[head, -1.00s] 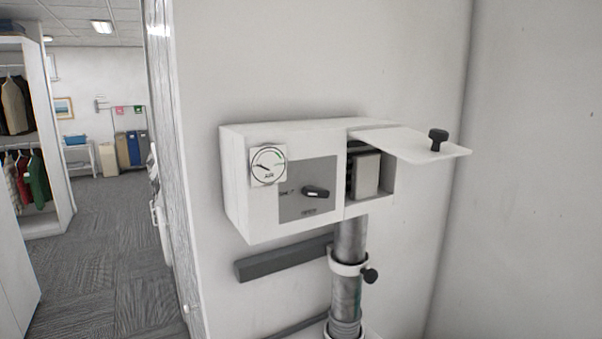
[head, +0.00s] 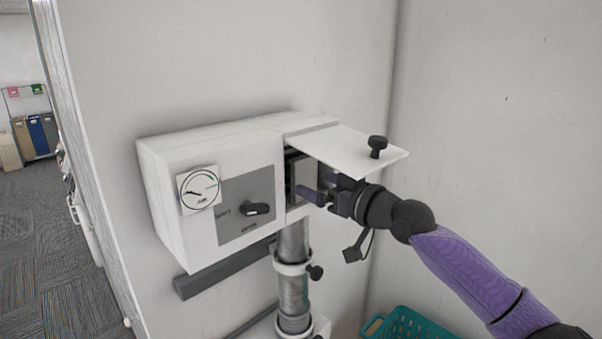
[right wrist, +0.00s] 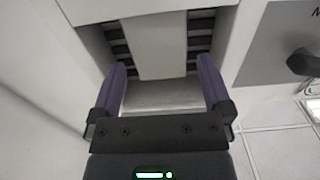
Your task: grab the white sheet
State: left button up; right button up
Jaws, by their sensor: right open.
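The white sheet (right wrist: 160,48) is a pale flat panel in the open compartment of the wall box, between dark slotted sides. In the head view it shows only partly (head: 303,168), behind my right gripper. My right gripper (head: 317,187) is at the compartment mouth, under the raised lid. In the right wrist view its two purple fingers (right wrist: 161,70) are open, one towards each side of the sheet, with the sheet ahead between them. I see no grip on it. My left gripper is not in view.
The white wall box (head: 160,200) carries a gauge (head: 199,189) and a black knob (head: 257,209). Its lid (head: 345,148), with a black knob, sticks out above my right gripper. A metal pipe (head: 293,240) runs below. A teal basket (head: 405,325) is at lower right.

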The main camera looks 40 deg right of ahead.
aim_at(307, 178)
jog(key=w+p, duration=0.1)
jog(key=w, duration=0.2)
jog(key=shift+w+r, duration=0.1)
jog(key=shift+r, duration=0.05)
jog(key=shift+w+a, duration=0.1)
jog(key=shift+w, duration=0.45)
jog(key=c, duration=0.9)
